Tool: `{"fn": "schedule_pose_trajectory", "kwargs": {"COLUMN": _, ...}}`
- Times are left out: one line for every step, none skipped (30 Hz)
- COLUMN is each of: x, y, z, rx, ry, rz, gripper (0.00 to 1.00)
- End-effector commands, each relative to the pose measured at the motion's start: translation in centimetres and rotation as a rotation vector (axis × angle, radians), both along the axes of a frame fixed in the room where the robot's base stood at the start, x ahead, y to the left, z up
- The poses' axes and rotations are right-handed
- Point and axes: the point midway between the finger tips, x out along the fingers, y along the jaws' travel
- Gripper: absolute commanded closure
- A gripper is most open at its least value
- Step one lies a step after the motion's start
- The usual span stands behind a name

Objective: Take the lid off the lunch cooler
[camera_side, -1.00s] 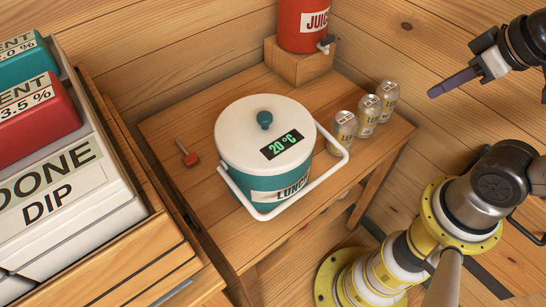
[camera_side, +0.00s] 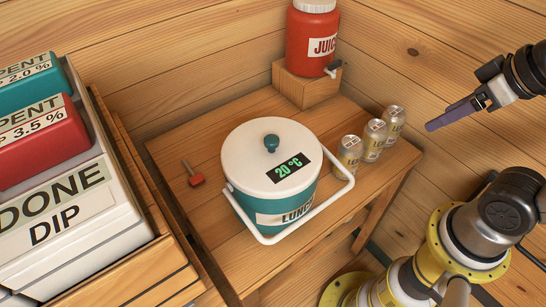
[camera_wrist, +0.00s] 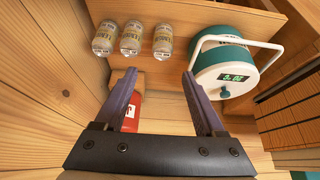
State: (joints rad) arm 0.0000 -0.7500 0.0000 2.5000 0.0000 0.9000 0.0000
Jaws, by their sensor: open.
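The lunch cooler (camera_side: 281,207) stands on the wooden table, a teal tub with a white handle hanging down at its front. Its white lid (camera_side: 245,150) is on top, with a teal knob (camera_side: 271,143) and a dark display reading 20 °C. My gripper (camera_side: 450,114) is at the right in the side view, well away from the cooler and above table height. In the wrist view its two purple fingers (camera_wrist: 160,95) are apart with nothing held between them.
Several-can-wide row: three cans (camera_side: 373,140) stand right of the cooler. A red juice dispenser (camera_side: 311,45) sits on a wooden block (camera_side: 304,86) at the back. A small red-headed tool (camera_side: 195,180) lies left. A bin of labelled boxes (camera_side: 70,215) stands at far left.

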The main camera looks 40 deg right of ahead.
Motion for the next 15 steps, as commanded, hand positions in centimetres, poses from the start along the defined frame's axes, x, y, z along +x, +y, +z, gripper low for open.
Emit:
{"fn": "schedule_pose_trajectory", "kwargs": {"x": 0.0, "y": 0.0, "z": 0.0, "rx": 0.000, "ry": 0.000, "rz": 0.000, "gripper": 0.28}}
{"fn": "schedule_pose_trajectory", "kwargs": {"x": 0.0, "y": 0.0, "z": 0.0, "rx": 0.000, "ry": 0.000, "rz": 0.000, "gripper": 0.28}}
{"fn": "schedule_pose_trajectory", "kwargs": {"x": 0.0, "y": 0.0, "z": 0.0, "rx": 0.000, "ry": 0.000, "rz": 0.000, "gripper": 0.28}}
{"fn": "schedule_pose_trajectory", "kwargs": {"x": 0.0, "y": 0.0, "z": 0.0, "rx": 0.000, "ry": 0.000, "rz": 0.000, "gripper": 0.28}}
{"fn": "schedule_pose_trajectory", "kwargs": {"x": 0.0, "y": 0.0, "z": 0.0, "rx": 0.000, "ry": 0.000, "rz": 0.000, "gripper": 0.28}}
{"fn": "schedule_pose_trajectory", "kwargs": {"x": 0.0, "y": 0.0, "z": 0.0, "rx": 0.000, "ry": 0.000, "rz": 0.000, "gripper": 0.28}}
{"fn": "schedule_pose_trajectory", "kwargs": {"x": 0.0, "y": 0.0, "z": 0.0, "rx": -0.001, "ry": 0.000, "rz": 0.002, "gripper": 0.28}}
{"fn": "schedule_pose_trajectory", "kwargs": {"x": 0.0, "y": 0.0, "z": 0.0, "rx": -0.003, "ry": 0.000, "rz": 0.006, "gripper": 0.28}}
{"fn": "schedule_pose_trajectory", "kwargs": {"x": 0.0, "y": 0.0, "z": 0.0, "rx": -0.010, "ry": 0.000, "rz": 0.019, "gripper": 0.28}}
{"fn": "schedule_pose_trajectory", "kwargs": {"x": -0.1, "y": 0.0, "z": 0.0, "rx": -0.017, "ry": 0.003, "rz": 0.033, "gripper": 0.28}}
{"fn": "schedule_pose_trajectory", "kwargs": {"x": -0.2, "y": 0.0, "z": -0.1, "rx": -0.028, "ry": 0.008, "rz": 0.053, "gripper": 0.28}}
{"fn": "schedule_pose_trajectory", "kwargs": {"x": -0.3, "y": 0.0, "z": -0.2, "rx": -0.046, "ry": 0.017, "rz": 0.089, "gripper": 0.28}}
{"fn": "schedule_pose_trajectory", "kwargs": {"x": -0.4, "y": 0.0, "z": 0.0, "rx": -0.063, "ry": 0.022, "rz": 0.122, "gripper": 0.28}}
{"fn": "schedule_pose_trajectory", "kwargs": {"x": -0.4, "y": 0.0, "z": 0.3, "rx": -0.083, "ry": 0.021, "rz": 0.159, "gripper": 0.28}}
{"fn": "schedule_pose_trajectory", "kwargs": {"x": -0.2, "y": 0.0, "z": 1.1, "rx": -0.112, "ry": 0.018, "rz": 0.214, "gripper": 0.28}}
